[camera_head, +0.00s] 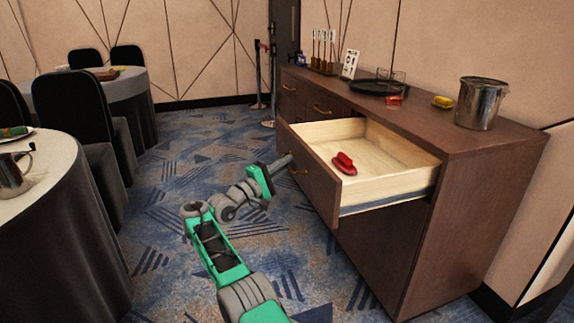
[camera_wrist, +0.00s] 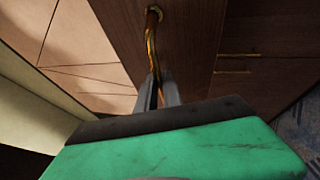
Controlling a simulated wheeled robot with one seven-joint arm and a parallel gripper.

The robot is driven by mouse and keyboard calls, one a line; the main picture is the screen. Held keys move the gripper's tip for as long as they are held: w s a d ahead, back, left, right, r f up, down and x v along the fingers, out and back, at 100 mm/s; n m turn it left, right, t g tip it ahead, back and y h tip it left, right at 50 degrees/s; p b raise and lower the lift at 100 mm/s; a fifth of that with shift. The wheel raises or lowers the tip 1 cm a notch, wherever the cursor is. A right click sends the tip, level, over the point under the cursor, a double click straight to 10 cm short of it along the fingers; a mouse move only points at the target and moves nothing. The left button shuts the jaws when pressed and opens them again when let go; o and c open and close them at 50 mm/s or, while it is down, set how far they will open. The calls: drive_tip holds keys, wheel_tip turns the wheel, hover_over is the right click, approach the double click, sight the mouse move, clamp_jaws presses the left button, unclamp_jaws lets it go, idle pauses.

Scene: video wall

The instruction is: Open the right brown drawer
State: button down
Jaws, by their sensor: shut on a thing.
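The right brown drawer (camera_head: 310,184) of the sideboard is pulled well out, and its pale wooden inside (camera_head: 385,160) shows in the head view. A red object (camera_head: 344,163) lies in it. My gripper (camera_head: 284,163) is at the drawer's front, at its brass handle (camera_head: 298,171). In the wrist view the handle (camera_wrist: 151,45) runs down between the fingers of my gripper (camera_wrist: 158,92), which are shut on it. The finger tips are partly hidden by the gripper body in the wrist view.
The sideboard (camera_head: 480,160) carries a metal bucket (camera_head: 482,105), a dark tray (camera_head: 378,87) and small items. Round tables (camera_head: 55,185) with black chairs (camera_head: 75,115) stand at the left.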

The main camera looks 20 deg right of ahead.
drive_tip(key=c, duration=1.8)
unclamp_jaws()
drive_tip(key=shift+a, duration=0.1)
